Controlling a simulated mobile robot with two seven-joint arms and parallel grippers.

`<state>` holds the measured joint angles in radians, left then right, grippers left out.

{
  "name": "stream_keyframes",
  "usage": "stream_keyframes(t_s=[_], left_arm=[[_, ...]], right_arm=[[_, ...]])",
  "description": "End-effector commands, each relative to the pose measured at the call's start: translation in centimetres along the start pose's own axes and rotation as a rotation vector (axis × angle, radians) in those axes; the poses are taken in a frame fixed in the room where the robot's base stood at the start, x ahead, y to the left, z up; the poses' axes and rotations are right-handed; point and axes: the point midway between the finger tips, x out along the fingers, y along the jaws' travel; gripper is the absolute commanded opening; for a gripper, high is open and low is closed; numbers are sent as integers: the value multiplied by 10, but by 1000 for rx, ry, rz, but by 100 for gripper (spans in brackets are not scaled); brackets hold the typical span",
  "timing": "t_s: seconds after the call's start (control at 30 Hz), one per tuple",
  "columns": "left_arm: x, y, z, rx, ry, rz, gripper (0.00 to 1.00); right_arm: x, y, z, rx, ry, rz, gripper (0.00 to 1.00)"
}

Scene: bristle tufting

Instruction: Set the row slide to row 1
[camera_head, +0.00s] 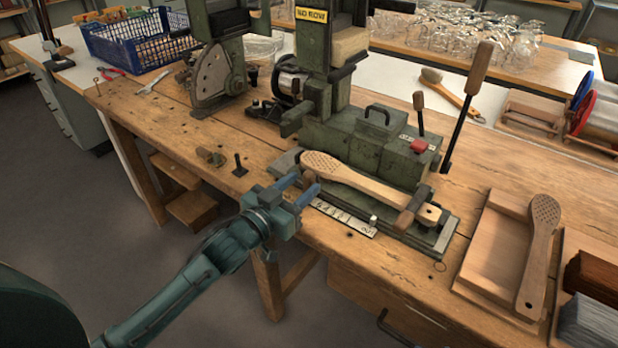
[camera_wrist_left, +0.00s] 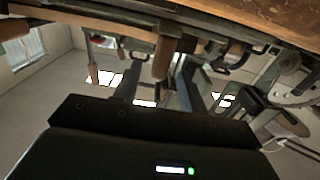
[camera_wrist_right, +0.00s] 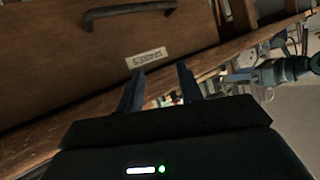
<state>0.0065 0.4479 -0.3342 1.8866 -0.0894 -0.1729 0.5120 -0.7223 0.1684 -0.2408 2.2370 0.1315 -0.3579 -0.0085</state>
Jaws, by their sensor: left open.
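A green tufting machine (camera_head: 380,145) stands on the wooden bench, with a yellow sign (camera_head: 311,15) that appears to read NO ROW. A bristle-less wooden brush (camera_head: 365,183) with a drilled head lies along its front. In front of the brush is a pale scale strip (camera_head: 342,217) with markings too small to read surely, and a small metal knob (camera_head: 373,221) at its right end. My left gripper (camera_head: 308,183) is open and empty by the strip's left end, near the brush head. My right gripper (camera_wrist_right: 160,84) is open and empty before a drawer; the head view does not show it.
A wooden tray (camera_head: 480,262) with another brush (camera_head: 539,255) leaning on it stands at the right. A tall lever (camera_head: 468,100) rises behind the machine's right end. A blue basket (camera_head: 140,40) is at the back left. The drawer front (camera_wrist_right: 120,45) has a handle and label.

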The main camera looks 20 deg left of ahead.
Motion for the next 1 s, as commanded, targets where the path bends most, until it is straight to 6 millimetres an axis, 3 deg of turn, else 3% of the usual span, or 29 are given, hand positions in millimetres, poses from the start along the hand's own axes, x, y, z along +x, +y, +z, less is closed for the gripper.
stream_keyframes(t_s=[0.2, 0.6, 1.0], left_arm=[[30, 0, 0, 0, 1, 0, 42], [37, 0, 0, 0, -1, 0, 42], [37, 0, 0, 0, -1, 0, 10]], right_arm=[[0, 0, 0, -1, 5, 1, 36], [-4, 0, 0, 1, 5, 2, 36], [-2, 1, 1, 0, 3, 4, 36]])
